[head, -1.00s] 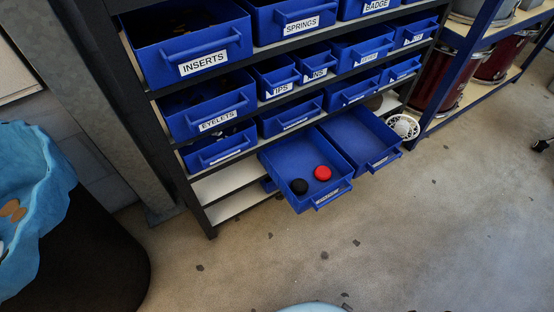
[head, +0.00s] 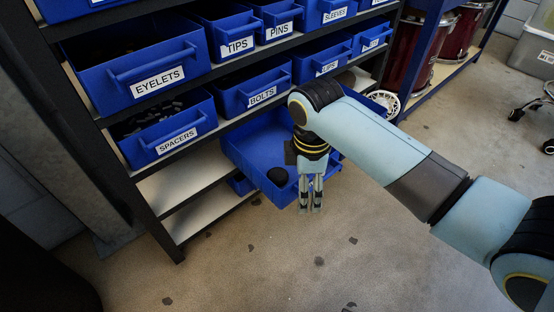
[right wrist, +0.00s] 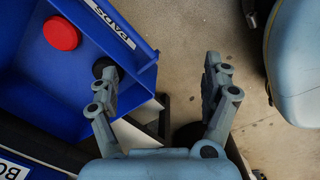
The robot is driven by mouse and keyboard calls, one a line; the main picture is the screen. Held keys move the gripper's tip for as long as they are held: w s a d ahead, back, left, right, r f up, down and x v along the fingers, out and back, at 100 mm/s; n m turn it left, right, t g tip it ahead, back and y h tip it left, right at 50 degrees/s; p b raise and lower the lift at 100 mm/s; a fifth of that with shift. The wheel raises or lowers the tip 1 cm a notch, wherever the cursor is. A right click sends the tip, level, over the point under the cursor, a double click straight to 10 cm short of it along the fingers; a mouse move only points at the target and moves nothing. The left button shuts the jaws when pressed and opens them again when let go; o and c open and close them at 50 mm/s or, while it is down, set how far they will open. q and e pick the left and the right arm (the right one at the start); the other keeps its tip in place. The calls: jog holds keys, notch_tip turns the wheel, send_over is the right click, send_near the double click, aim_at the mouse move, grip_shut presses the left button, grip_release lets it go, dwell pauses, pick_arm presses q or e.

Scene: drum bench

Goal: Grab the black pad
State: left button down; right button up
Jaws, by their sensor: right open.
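The black pad (head: 278,175) is a small dark disc lying in the front left part of a pulled-out blue bin (head: 240,150). It also shows in the right wrist view (right wrist: 102,66), partly hidden by one finger. My right gripper (head: 311,208) hangs fingers down at the bin's front edge, to the right of the black pad. In the right wrist view the gripper (right wrist: 160,75) is open with nothing between its fingers. One finger overlaps the bin, the other is over the floor. My left gripper is out of view.
A red pad (right wrist: 62,33) lies in the same bin; my arm hides it in the head view. The bin's front label reads PADS (right wrist: 113,22). Labelled bins such as SPACERS (head: 170,135) and BOLTS (head: 250,92) sit on shelves above.

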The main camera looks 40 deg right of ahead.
jog(key=w+r+n, duration=0.1)
jog(key=w+n, duration=0.5)
jog(key=w, duration=0.5)
jog(key=b, duration=0.3)
send_over(276, 174)
jog(key=f, duration=0.3)
jog(key=shift+s+f+y, duration=0.25)
jog(key=shift+f+y, duration=0.05)
jog(key=shift+f, duration=0.1)
jog(key=shift+w+f+b, duration=0.1)
jog(key=shift+f+b, duration=0.5)
notch_tip(276, 174, down, 2)
jog(key=shift+f+b, duration=0.15)
jog(key=shift+b, duration=0.85)
jog(key=shift+f+b, duration=0.5)
jog(key=shift+f, duration=0.05)
jog(key=shift+f+b, duration=0.45)
jog(key=shift+f, duration=0.35)
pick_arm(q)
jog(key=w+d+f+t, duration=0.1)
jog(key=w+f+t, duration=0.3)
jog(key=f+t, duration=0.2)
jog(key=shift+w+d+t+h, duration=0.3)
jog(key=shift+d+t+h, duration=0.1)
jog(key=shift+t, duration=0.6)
pick_arm(e)
jog(key=shift+w, duration=0.1)
